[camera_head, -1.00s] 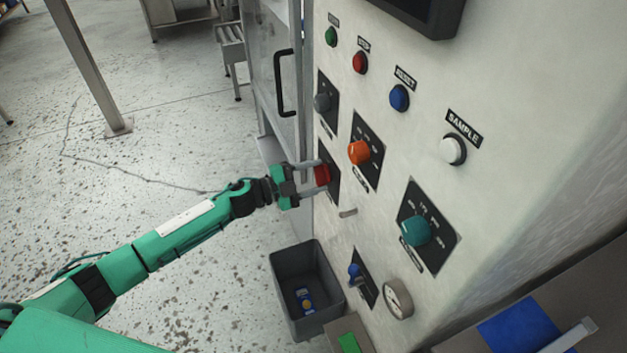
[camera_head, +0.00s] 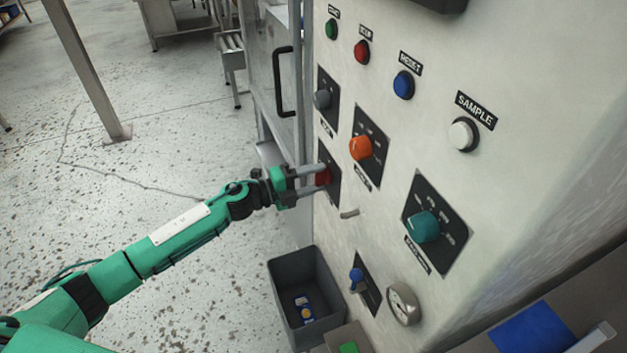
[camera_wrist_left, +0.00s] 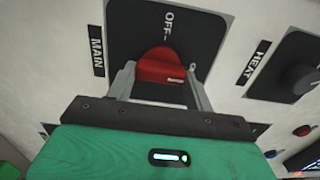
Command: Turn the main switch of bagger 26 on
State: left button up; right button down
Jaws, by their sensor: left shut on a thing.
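The red main switch (camera_head: 323,177) is a rotary knob on a black plate on the pale panel of the bagger. In the left wrist view the red knob (camera_wrist_left: 160,66) sits on its plate beside a label reading MAIN (camera_wrist_left: 97,51), with OFF printed above it. My left gripper (camera_head: 316,180) is shut on the knob, one finger on each side of it. In the left wrist view the same gripper (camera_wrist_left: 160,80) holds the knob between its fingers. Part of the plate is hidden behind the fingers. My right gripper is not in view.
Near the switch are a grey knob (camera_head: 321,99), an orange knob (camera_head: 360,147), a teal knob (camera_head: 425,226) and a blue toggle (camera_head: 356,275). A dark bin (camera_head: 283,290) stands below on the floor. A door handle (camera_head: 284,82) is behind the gripper.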

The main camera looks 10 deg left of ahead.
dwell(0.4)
pick_arm(q)
jog(key=o, duration=1)
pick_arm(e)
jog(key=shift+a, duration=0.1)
pick_arm(q)
jog(key=shift+a, duration=0.1)
jog(key=shift+s+a+f, duration=0.1)
jog(key=shift+s+a, duration=0.05)
jog(key=shift+a, duration=0.05)
jog(key=b+v, duration=0.1)
jog(key=v, duration=0.3)
jog(key=shift+s+a+f, duration=0.1)
jog(key=shift+f, duration=0.05)
jog(key=b, duration=0.3)
send_near(316, 180)
jog(key=shift+v, duration=2.2)
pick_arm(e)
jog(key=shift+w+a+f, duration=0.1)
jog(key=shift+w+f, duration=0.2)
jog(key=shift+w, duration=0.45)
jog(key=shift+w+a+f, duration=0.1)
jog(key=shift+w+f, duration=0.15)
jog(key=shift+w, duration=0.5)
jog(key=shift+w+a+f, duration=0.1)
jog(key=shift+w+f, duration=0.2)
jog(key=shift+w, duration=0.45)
